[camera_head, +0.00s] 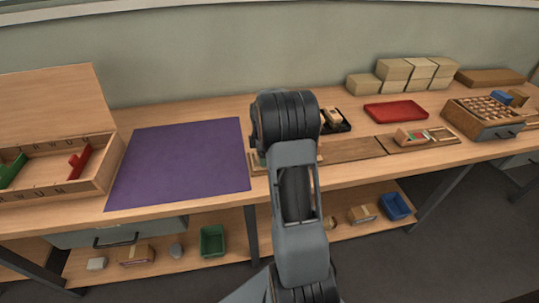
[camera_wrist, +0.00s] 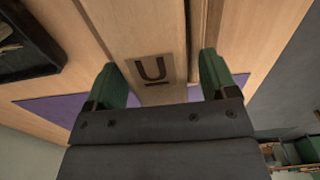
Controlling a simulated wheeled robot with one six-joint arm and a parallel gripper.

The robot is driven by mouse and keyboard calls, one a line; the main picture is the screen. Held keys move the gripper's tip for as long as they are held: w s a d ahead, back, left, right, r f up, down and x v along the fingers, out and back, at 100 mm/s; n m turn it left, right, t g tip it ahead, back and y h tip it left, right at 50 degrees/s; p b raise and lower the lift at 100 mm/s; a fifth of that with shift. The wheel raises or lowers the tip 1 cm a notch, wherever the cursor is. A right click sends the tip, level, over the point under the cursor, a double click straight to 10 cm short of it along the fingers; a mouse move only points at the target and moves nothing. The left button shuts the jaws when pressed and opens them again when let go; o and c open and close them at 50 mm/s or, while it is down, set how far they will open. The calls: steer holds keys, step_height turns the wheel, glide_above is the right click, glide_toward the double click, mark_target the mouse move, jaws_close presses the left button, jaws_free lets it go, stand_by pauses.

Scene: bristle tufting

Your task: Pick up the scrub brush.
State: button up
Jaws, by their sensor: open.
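I cannot make out a scrub brush for certain in either view. In the head view a black tray (camera_head: 345,127) beside my arm holds small wooden-coloured pieces (camera_head: 332,116), too small to identify. Part of a dark tray (camera_wrist: 30,62) also shows at the upper left of the wrist view. My gripper (camera_wrist: 163,78) is open, with green fingertips apart and nothing visibly held between them. A wooden piece marked with a dark "U" plate (camera_wrist: 152,69) shows between the fingertips; I cannot tell whether they touch it. In the head view my arm hides the gripper.
A purple mat (camera_head: 180,162) lies left of my arm, with a lettered wooden box (camera_head: 60,180) beyond it. To the right are a wooden holder (camera_head: 425,140), a red tray (camera_head: 395,111) and a slotted wooden box (camera_head: 485,120). Cartons (camera_head: 405,70) stand at the back.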

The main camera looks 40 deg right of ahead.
steer(key=shift+c, duration=0.2)
steer(key=c, duration=1.1)
